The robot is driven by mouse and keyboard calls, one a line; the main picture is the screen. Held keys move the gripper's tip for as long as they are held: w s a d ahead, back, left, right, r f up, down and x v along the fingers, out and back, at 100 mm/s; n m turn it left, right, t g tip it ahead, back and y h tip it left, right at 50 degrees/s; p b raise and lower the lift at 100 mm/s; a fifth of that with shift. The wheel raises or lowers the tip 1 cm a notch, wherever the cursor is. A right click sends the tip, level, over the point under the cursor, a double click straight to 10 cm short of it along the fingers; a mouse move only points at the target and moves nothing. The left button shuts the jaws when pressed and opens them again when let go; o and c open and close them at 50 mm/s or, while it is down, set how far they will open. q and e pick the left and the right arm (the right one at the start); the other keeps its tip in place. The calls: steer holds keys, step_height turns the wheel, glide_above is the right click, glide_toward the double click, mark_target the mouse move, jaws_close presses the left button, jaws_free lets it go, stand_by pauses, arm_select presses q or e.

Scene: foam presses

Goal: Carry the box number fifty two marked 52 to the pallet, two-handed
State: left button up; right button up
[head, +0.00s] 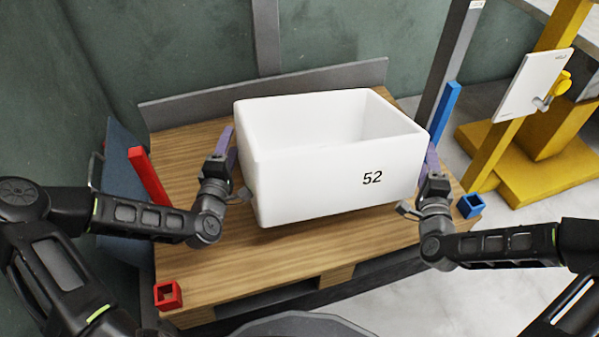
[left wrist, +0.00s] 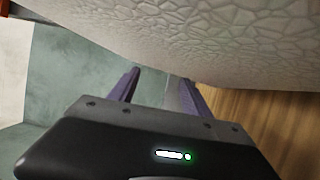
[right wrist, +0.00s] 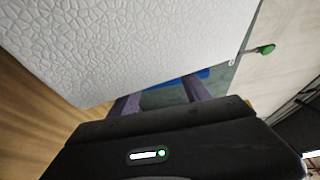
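The white box marked 52 (head: 335,178) is open-topped and looks empty. It is over the wooden pallet (head: 215,268), turned a little; I cannot tell whether its underside touches the boards. My left gripper (head: 226,150) is at the box's left side, its two purple fingers apart and outside the wall. My right gripper (head: 432,160) is at the right side in the same way. The box's textured wall fills the top of the left wrist view (left wrist: 225,40) and the upper left of the right wrist view (right wrist: 130,45). No wall shows between either pair of fingers.
Red pieces (head: 168,294) and blue pieces (head: 470,205) mark the pallet's left and right sides. A low grey rail (head: 300,82) runs behind it. A grey post (head: 445,70) and a yellow stand with a white panel (head: 533,86) are at right. Bare boards lie in front.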

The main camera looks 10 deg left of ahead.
arm_select(q)
steer(key=shift+d+f+b, duration=0.5)
steer(key=shift+f+b, duration=0.2)
steer(key=shift+f, duration=0.2)
arm_select(e)
steer(key=shift+a+f, duration=0.6)
steer(key=shift+f, duration=0.3)
arm_select(q)
steer(key=shift+a+f, duration=0.3)
steer(key=shift+a, duration=0.55)
arm_select(e)
steer(key=shift+s+d, duration=0.1)
steer(key=shift+d, duration=0.85)
arm_select(q)
steer(key=o, duration=0.5)
steer(key=shift+a, duration=0.1)
arm_select(e)
steer(key=o, duration=0.5)
steer(key=shift+d, duration=0.15)
arm_select(q)
step_height(320, 180, up, 10)
